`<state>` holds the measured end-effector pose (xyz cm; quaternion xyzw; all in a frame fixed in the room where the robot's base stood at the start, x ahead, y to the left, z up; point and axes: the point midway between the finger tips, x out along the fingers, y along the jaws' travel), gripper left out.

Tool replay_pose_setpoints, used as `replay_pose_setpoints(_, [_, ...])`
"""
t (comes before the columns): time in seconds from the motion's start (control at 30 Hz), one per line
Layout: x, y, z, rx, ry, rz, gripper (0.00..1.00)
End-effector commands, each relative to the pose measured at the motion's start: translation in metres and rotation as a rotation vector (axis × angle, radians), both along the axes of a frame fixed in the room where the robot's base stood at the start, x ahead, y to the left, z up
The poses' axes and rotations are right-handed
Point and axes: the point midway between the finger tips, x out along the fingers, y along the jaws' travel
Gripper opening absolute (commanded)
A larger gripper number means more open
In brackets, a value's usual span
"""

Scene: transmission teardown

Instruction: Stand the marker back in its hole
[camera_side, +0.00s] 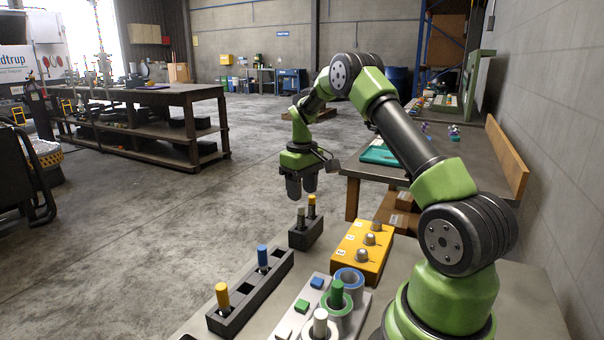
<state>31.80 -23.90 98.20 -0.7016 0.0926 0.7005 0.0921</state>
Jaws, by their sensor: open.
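A small black block (306,234) stands near the far edge of the bench. A slim grey-green marker-like piece (301,217) and a slim piece with an orange-yellow top (311,206) stand upright in it. I cannot tell which of these, if either, is the task's marker, and the block's holes are too small to make out. My gripper (301,194) points down just above these two pieces, with its two dark fingers apart. It holds nothing that I can see. I cannot tell whether a fingertip touches a piece.
A yellow box (355,254) with several silver knobs is right of the block. A long black tray (235,310) holds yellow and blue pegs. A grey board (290,318) carries rings, green and white pegs and small squares. Bare floor lies left of the bench.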

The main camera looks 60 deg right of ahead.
Motion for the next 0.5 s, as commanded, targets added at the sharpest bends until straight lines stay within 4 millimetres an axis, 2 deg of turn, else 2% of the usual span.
replay_pose_setpoints(0.1, [0.000,0.000,0.023,-0.003,-0.004,0.000,0.44])
replay_pose_setpoints(0.33, [0.001,0.003,0.048,-0.003,-0.007,0.001,0.44])
replay_pose_setpoints(0.43, [0.003,0.020,0.069,-0.012,-0.039,0.002,0.44])
replay_pose_setpoints(0.5, [0.003,0.041,0.090,-0.021,-0.079,0.001,0.44])
